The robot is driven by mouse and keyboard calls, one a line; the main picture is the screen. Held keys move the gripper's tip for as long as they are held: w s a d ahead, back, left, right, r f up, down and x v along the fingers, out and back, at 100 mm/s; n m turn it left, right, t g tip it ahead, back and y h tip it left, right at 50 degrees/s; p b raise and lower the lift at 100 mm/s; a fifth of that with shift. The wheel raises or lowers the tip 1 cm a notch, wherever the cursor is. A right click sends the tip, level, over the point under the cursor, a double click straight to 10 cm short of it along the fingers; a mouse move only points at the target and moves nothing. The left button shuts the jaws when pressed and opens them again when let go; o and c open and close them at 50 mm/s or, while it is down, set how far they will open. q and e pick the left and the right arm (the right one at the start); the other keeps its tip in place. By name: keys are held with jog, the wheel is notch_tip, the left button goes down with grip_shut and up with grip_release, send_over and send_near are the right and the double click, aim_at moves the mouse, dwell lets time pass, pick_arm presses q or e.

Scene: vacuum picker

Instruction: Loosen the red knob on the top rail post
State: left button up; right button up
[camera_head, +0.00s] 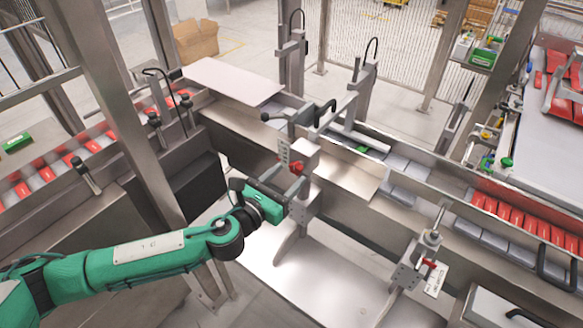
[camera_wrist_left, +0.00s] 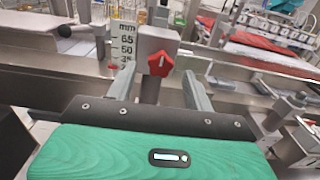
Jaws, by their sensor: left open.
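The red knob (camera_wrist_left: 160,63) is a star-shaped knob with a white mark, on a grey metal block on the rail post. It shows in the left wrist view just beyond and between my left fingers, apart from both. In the head view the red knob (camera_head: 296,167) is at the top rail post (camera_head: 304,158). A millimetre scale (camera_wrist_left: 124,43) stands left of it. My left gripper (camera_head: 295,188) is open and empty, in front of the post; in the left wrist view its two fingers (camera_wrist_left: 158,88) are spread around the line to the knob. My right gripper is not in view.
Another red knob (camera_head: 430,264) sits on a lower post at right with a white scale plate (camera_head: 436,281). Conveyors with red and white packs run left and right. A black clamp lever (camera_head: 326,108) stands above the post. A cardboard box (camera_head: 196,41) stands behind.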

aim_at(296, 168)
pick_arm(q)
jog(key=shift+x, duration=1.3)
jog(key=c, duration=1)
